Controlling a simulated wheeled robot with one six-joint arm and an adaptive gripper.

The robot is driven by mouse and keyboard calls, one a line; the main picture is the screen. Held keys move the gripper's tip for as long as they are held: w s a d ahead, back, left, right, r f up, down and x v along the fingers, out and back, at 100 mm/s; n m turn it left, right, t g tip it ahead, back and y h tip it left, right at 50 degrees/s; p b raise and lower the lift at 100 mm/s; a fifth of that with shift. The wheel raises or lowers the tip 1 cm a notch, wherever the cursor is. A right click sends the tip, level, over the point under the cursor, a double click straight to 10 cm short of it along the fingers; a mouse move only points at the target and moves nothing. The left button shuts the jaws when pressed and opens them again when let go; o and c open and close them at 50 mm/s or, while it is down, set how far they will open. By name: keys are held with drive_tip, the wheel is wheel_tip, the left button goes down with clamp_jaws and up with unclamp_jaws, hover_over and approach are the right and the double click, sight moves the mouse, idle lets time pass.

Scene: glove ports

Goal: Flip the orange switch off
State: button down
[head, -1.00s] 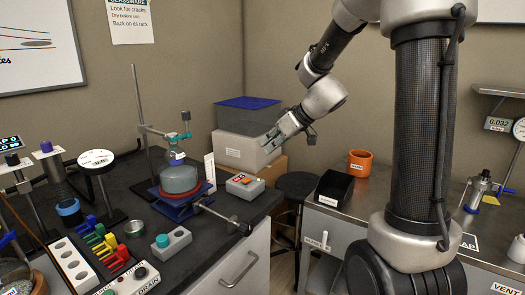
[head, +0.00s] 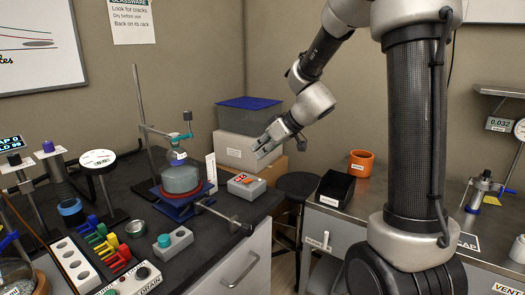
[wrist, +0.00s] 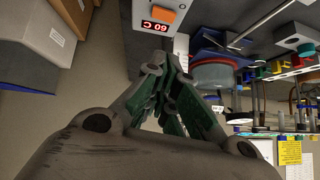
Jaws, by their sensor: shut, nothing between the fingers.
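The orange switch (wrist: 163,15) shows at the top of the wrist view as an orange block beside a red "60 C" display, on a pale control box. In the head view this control box (head: 246,187) sits near the bench corner, right of the flask stand; the switch's tilt is too small to read there. My gripper (head: 260,151) hangs above and a little behind the box, apart from it. In the wrist view my gripper (wrist: 167,70) has its green-padded fingers together and empty, with the box beyond the tips.
Stacked bins (head: 246,148) stand behind. A stool (head: 298,186) fills the gap between benches. A black bin (head: 333,188) and orange cup (head: 361,164) are at right.

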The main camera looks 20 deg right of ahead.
hover_over(248, 181)
drive_tip(key=f, duration=0.4)
drive_tip(key=shift+d+f, duration=0.1)
drive_tip(key=shift+d, duration=0.2)
drive_tip(key=f, duration=0.3)
drive_tip(key=shift+a+f, duration=0.2)
drive_tip(key=shift+a, duration=0.05)
drive_tip(key=shift+a+f, duration=0.1)
drive_tip(key=shift+f, duration=0.35)
drive_tip(key=shift+s+a+f, duration=0.1)
drive_tip(key=shift+f, duration=0.2)
